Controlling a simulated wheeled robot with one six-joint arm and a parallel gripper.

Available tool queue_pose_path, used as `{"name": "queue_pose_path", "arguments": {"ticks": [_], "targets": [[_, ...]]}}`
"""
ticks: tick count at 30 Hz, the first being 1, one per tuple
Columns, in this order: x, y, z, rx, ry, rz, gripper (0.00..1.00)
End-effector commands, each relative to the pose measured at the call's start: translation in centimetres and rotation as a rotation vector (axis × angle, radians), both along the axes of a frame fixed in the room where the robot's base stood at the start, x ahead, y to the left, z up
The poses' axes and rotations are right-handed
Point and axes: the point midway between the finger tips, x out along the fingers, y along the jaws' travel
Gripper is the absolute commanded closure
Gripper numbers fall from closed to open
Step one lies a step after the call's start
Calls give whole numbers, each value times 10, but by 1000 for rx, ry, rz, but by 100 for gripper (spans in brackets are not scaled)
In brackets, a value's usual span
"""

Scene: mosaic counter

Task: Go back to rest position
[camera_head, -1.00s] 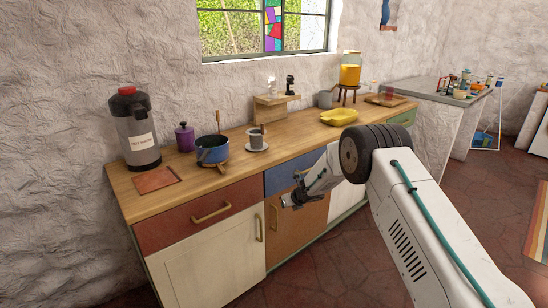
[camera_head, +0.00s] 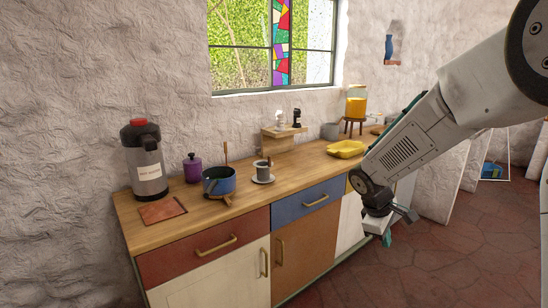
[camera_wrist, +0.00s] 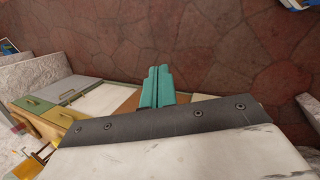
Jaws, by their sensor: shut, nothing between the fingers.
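My gripper (camera_head: 388,239) hangs at the end of my folded white arm, in front of the counter's right part and apart from it. In the wrist view its teal fingers (camera_wrist: 156,84) are pressed together with nothing between them, above the red stone floor. The wooden counter (camera_head: 218,206) runs along the wall, with its drawers and doors shut.
On the counter stand a flask (camera_head: 146,162), a purple canister (camera_head: 193,168), a blue pot (camera_head: 219,181), a cup on a saucer (camera_head: 263,179), a yellow tray (camera_head: 346,148) and a juice dispenser (camera_head: 356,103). The red floor (camera_head: 455,255) is open at right.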

Motion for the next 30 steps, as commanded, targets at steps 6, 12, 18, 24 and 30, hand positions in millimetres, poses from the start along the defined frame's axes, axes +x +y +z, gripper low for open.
{"name": "queue_pose_path", "arguments": {"ticks": [6,12,18,24,30], "targets": [[-118,0,57,104,10,-397,100],[-213,12,88,207,23,-662,100],[-289,26,105,322,9,-799,100],[-323,30,117,406,-87,-810,100],[-329,27,131,437,-161,-804,100]]}}
